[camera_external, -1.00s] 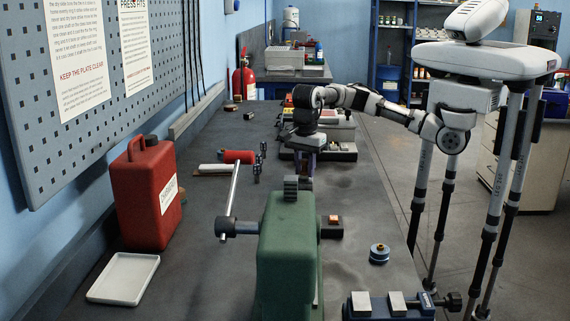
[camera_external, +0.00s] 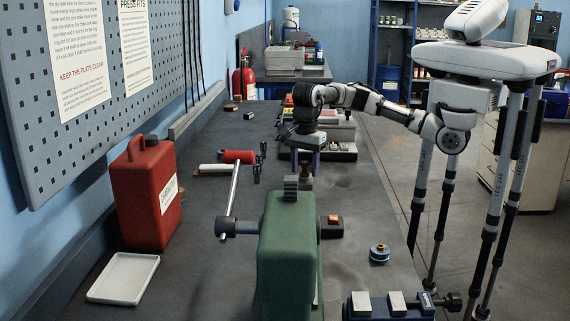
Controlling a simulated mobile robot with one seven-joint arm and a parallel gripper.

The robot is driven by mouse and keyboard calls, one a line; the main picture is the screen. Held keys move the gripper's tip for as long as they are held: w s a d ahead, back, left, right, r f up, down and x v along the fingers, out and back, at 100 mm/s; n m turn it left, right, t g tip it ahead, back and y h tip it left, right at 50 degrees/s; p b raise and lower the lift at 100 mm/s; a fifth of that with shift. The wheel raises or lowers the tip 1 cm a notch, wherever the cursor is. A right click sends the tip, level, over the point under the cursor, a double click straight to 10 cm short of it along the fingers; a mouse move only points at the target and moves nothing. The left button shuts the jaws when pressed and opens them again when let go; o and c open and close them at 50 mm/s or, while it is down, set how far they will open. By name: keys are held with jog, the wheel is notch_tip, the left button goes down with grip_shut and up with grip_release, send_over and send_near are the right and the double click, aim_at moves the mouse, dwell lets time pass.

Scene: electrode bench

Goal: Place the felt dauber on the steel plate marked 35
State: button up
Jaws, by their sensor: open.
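My gripper (camera_external: 305,163) is open and points down over the middle of the bench, behind the green vise. A small brown upright object (camera_external: 306,173) shows between and just below its fingers; it may be the felt dauber, but it is too small to be sure. Its lower end is partly hidden by the top of the vise. I cannot tell whether the fingers touch it. I cannot make out a steel plate marked 35 or read any such number; what lies under the brown object is hidden.
The green vise (camera_external: 287,250) with its long handle stands in front of my gripper. A red can (camera_external: 147,195) and white tray (camera_external: 124,278) are at left. Trays (camera_external: 336,137) lie behind my gripper.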

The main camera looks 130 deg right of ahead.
aim_at(305, 161)
notch_tip(305, 161, up, 11)
jog(key=shift+r, duration=0.15)
dwell(0.5)
